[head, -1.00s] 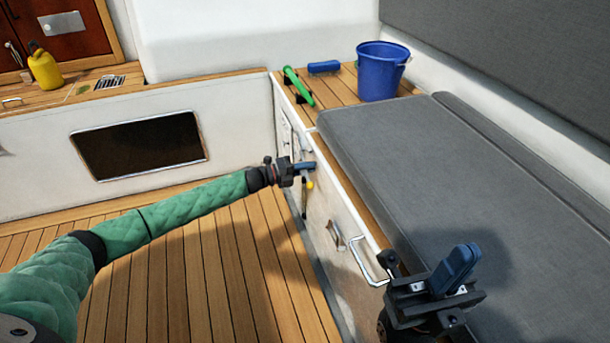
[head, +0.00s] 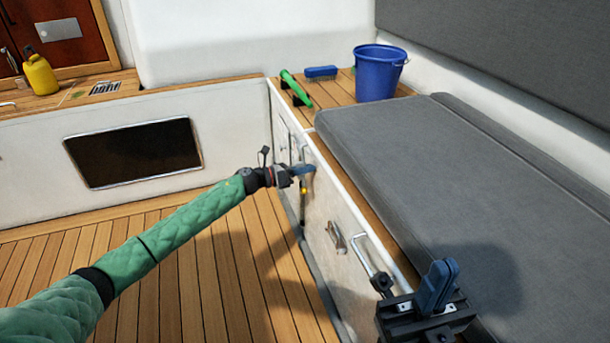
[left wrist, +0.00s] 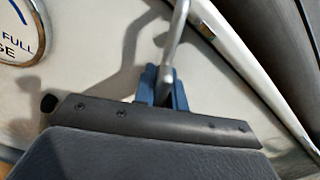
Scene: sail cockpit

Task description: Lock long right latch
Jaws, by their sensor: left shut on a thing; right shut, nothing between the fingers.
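My left gripper (head: 303,171) is at the white front of the bench locker, its blue fingers shut. In the left wrist view its fingers (left wrist: 163,88) close around a bare metal latch handle (left wrist: 176,40), which runs up and away from them. The fingers hide the handle's lower end. In the head view my gripper covers most of this latch, and a small yellow piece (head: 304,191) shows just below the fingers. My right gripper (head: 437,287) is shut and empty, upright at the lower right by the grey cushion.
Nearer along the locker front are a metal fitting (head: 336,237) and a bent metal handle (head: 364,252), close to my right gripper. A blue bucket (head: 380,74), blue brush (head: 321,71) and green cylinder (head: 296,88) rest on the wooden ledge. The teak floor (head: 210,260) is clear.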

